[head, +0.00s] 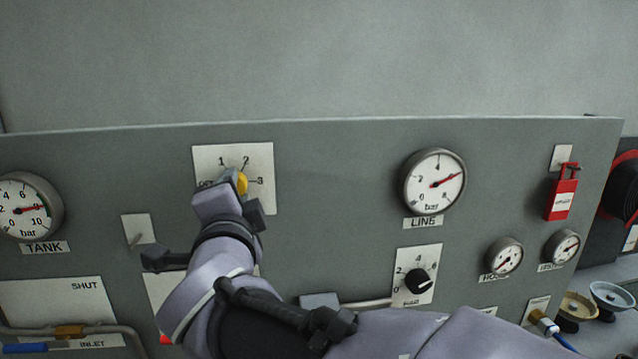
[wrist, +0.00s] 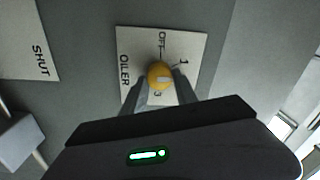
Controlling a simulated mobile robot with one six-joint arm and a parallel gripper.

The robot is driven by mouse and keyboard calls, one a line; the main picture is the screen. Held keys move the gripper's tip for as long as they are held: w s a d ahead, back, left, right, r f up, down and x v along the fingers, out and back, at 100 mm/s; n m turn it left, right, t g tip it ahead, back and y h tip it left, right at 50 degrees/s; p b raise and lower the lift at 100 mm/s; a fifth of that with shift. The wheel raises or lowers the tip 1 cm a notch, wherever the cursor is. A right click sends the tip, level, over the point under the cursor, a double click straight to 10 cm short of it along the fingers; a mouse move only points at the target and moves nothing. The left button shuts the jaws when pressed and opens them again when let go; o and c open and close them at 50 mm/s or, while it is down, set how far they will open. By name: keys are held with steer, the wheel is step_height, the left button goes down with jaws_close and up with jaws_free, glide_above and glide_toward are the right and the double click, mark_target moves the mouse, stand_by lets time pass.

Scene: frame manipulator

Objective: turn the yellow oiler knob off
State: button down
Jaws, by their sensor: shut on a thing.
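The yellow oiler knob (head: 242,184) sits on its white dial plate (head: 262,152) on the grey panel. In the wrist view the knob (wrist: 159,72) lies between the two fingers of my gripper (wrist: 162,76), which is shut on it. A white mark on the knob points to the right in that view, on the 1 side, away from OFF at the top. The right finger hides the 2 there, so the exact setting is hard to tell. In the head view my gripper (head: 236,182) covers the lower left of the plate (wrist: 132,42).
The TANK gauge (head: 22,208) is at left and the LINE gauge (head: 433,182) at right. A black knob (head: 418,281), small gauges (head: 502,258) and a red padlock (head: 562,197) are further right. Pipes (head: 100,329) run low at left. The panel above my arm is clear.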

steer(key=shift+a+r+n+y+p, duration=0.15)
steer(key=shift+n+p, duration=2.05)
steer(key=shift+n, duration=2.1)
steer(key=shift+r+n+y+p, duration=0.15)
steer(key=shift+n+p, duration=2.05)
steer(key=shift+n, duration=2.1)
steer(key=shift+f+n, duration=0.1)
steer(key=shift+n, duration=0.2)
steer(key=c, duration=1)
jaws_free()
steer(key=shift+o, duration=0.2)
